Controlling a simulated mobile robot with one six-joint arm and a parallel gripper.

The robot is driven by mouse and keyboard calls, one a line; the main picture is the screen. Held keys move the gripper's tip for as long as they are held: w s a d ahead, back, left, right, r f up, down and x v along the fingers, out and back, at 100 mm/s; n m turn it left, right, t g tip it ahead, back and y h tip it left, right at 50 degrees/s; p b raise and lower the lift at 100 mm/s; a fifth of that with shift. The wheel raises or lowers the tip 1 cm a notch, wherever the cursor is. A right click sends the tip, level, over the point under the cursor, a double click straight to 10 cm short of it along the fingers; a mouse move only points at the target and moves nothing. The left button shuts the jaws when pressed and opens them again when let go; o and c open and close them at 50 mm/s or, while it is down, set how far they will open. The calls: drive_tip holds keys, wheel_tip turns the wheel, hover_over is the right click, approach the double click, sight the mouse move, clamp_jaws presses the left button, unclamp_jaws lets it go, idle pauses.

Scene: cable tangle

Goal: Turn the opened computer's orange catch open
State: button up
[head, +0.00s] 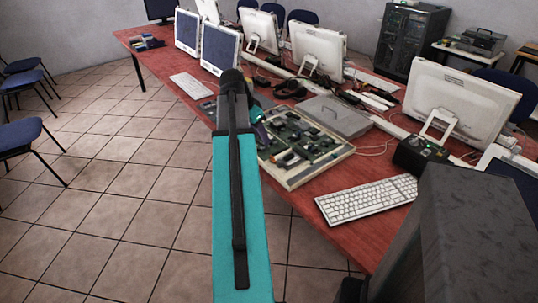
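The opened computer (331,163) lies flat on the red table, with its green circuit board and parts showing inside a pale frame. I cannot make out an orange catch on it; it may be hidden or too small to see. My teal and black arm rises from the bottom middle and bends near the computer's left side. My gripper (259,130) seems to be at the computer's left edge, partly hidden behind the arm. Its fingers are too small and dark to tell open from shut, or whether they touch anything.
A grey flat panel (335,116) lies behind the computer. A white keyboard (366,199) is in front to the right, and a dark tower case (455,240) fills the lower right. Monitors (465,95) and cables line the table (300,205).

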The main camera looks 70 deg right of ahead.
sight(272, 156)
drive_tip(key=shift+p+x, duration=0.55)
drive_tip(key=shift+x, duration=5.35)
drive_tip(key=shift+d, duration=0.1)
drive_tip(key=shift+c, duration=0.3)
